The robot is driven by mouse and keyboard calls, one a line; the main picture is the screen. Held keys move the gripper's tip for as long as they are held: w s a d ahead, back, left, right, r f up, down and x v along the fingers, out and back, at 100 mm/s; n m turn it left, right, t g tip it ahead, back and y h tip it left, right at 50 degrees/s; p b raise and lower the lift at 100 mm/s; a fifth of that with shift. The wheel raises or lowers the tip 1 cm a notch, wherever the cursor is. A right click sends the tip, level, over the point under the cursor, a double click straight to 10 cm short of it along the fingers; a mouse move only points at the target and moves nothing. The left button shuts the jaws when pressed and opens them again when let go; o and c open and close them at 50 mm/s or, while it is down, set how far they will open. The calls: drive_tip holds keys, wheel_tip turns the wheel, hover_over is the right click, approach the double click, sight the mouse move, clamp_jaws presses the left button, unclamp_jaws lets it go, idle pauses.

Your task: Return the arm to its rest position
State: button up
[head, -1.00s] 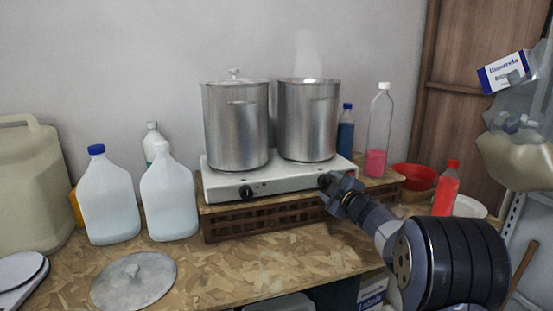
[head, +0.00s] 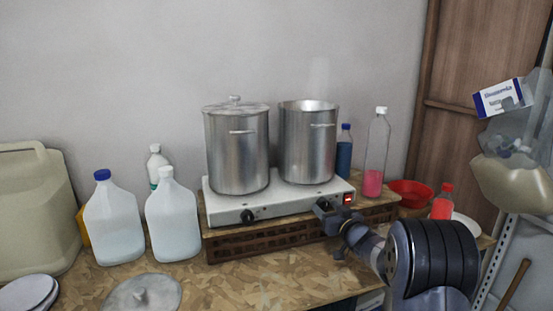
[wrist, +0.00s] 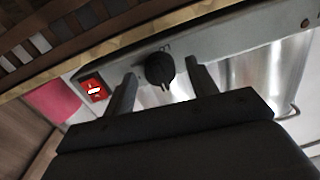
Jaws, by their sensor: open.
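My gripper (head: 326,208) is at the front right of the white hotplate (head: 270,205), by its right knob. In the wrist view, the open fingers of my gripper (wrist: 160,85) stand on either side of the black knob (wrist: 160,69), with space between. I cannot tell whether they touch it. The red switch (wrist: 94,88) beside the knob is lit; the lit switch also shows in the head view (head: 348,198). My arm reaches in from the lower right.
A lidded pot (head: 236,150) and an open steaming pot (head: 308,145) stand on the hotplate. A red bowl (head: 410,192) and a red bottle (head: 443,202) are near my arm. Jugs (head: 113,220) stand at left; a loose lid (head: 142,294) lies in front.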

drive_tip(key=shift+r+m+p, duration=0.2)
drive_tip(key=shift+m+p, duration=0.55)
drive_tip(key=shift+m, duration=0.35)
drive_tip(key=shift+f+b+v, duration=0.25)
drive_tip(key=shift+b+v, duration=0.5)
drive_tip(key=shift+v, duration=0.5)
drive_tip(key=shift+s+d, duration=0.25)
drive_tip(key=shift+s, duration=0.4)
drive_tip(key=shift+r, duration=0.1)
